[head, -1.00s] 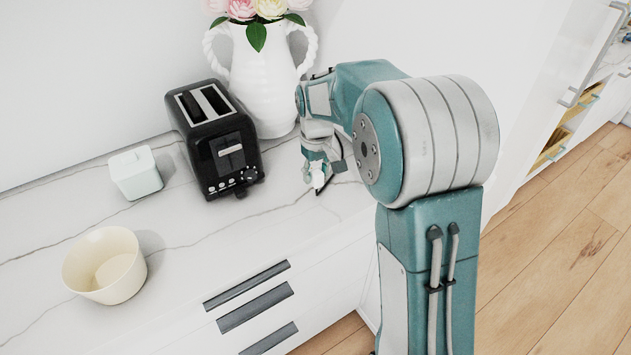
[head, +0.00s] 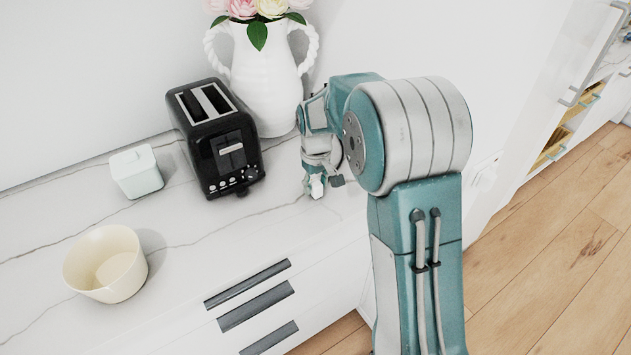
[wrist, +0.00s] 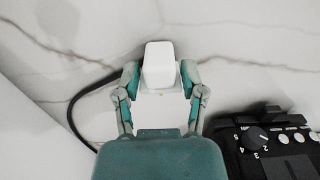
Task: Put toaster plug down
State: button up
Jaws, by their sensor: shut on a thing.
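The toaster plug (wrist: 160,65) is a small white block. In the wrist view it sits between the two fingertips of my gripper (wrist: 160,82), which is shut on it. A black cord curves around the left side there. In the head view my gripper (head: 316,186) points down close over the marble counter, right of the black toaster (head: 218,138). The plug is mostly hidden by the fingers in that view. I cannot tell whether the plug touches the counter. The toaster's dial and buttons show at the lower right of the wrist view (wrist: 262,145).
A white vase (head: 267,85) with flowers stands behind the toaster, close to my arm. A small pale lidded box (head: 136,172) and a cream bowl (head: 105,265) stand to the left. The counter (head: 200,240) in front of the toaster is clear, up to its front edge above the drawers.

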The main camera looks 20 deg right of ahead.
aim_at(316, 183)
jog(key=o, duration=1.1)
jog(key=shift+f, duration=0.1)
jog(key=shift+o, duration=0.2)
notch_tip(316, 183, up, 13)
jog(key=s+r+m+t, duration=0.1)
jog(key=s+r, duration=0.2)
jog(key=s, duration=0.3)
jog(key=s+r+m+t, duration=0.1)
jog(key=s+r+t, duration=0.1)
jog(key=s+r, duration=0.35)
jog(key=s+f+t, duration=0.1)
jog(key=s+f, duration=0.1)
jog(key=s, duration=0.6)
jog(key=s+f+m+t, duration=0.1)
jog(key=s+f, duration=0.2)
jog(key=s, duration=0.5)
jog(key=shift+s+m+t, duration=0.2)
jog(key=shift+m+t, duration=0.1)
jog(key=shift+r, duration=0.1)
